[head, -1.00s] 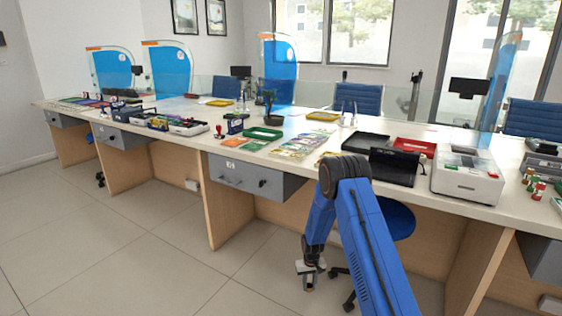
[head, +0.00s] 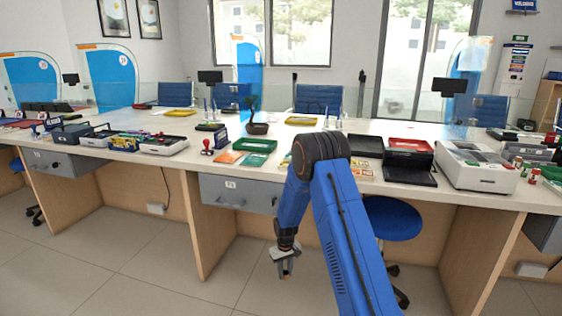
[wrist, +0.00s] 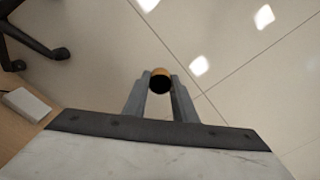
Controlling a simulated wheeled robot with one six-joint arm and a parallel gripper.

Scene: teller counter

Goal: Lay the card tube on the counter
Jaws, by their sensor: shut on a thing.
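My gripper (head: 284,268) hangs low over the floor, in front of the counter (head: 165,123) and below the level of its top. In the wrist view my gripper (wrist: 160,92) is shut on the card tube (wrist: 160,81). The tube shows end-on, with a brown rim and a dark open end between the two fingertips. Its length is hidden by this angle. In the head view the tube is too small to tell apart from the fingers. My blue arm hides part of the counter's front edge.
On the counter stand a green tray (head: 253,146), a potted plant (head: 256,126), black trays (head: 366,147) and a white machine (head: 476,165). A blue stool (head: 392,218) stands under the counter, beside my arm. Bare counter shows left of the plant and behind the trays.

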